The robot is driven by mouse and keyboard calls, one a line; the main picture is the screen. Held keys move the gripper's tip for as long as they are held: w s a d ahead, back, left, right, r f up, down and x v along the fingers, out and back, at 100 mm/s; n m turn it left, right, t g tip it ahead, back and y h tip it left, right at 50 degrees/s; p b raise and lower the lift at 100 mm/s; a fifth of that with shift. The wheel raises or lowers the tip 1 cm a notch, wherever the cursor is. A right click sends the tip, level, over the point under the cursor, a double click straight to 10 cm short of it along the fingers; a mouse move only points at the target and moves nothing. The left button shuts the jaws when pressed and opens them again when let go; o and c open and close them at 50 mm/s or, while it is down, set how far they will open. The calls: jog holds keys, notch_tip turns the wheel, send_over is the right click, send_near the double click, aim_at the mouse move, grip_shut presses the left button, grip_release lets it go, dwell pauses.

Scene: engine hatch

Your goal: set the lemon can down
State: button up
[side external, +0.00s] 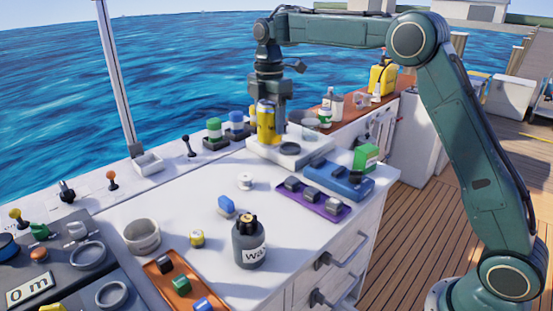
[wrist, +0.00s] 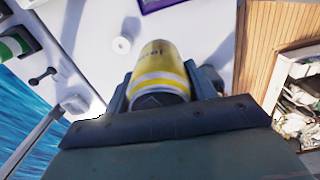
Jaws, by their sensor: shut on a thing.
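The lemon can (side external: 266,122) is yellow and upright, between the fingers of my gripper (side external: 267,104). In the side external view its bottom is over the back left part of a white raised plate (side external: 290,152) with a dark round spot; I cannot tell whether it touches. In the wrist view the can (wrist: 162,75) shows yellow and white bands, and the dark fingers of my gripper (wrist: 165,88) press on its two sides.
A blue tray (side external: 340,180), a purple tray (side external: 312,201) and a green box (side external: 366,157) lie in front.

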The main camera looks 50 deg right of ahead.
jog(key=w+d+f+m, duration=0.4)
jog(key=w+d+f, duration=0.5)
jog(key=f, duration=0.1)
jog(key=shift+m, duration=0.3)
jog(key=shift+f, duration=0.1)
jog(key=shift+a+f, duration=0.1)
jog(key=shift+f, duration=3.8)
jog(key=shift+f, duration=0.15)
jog(key=o, duration=1.2)
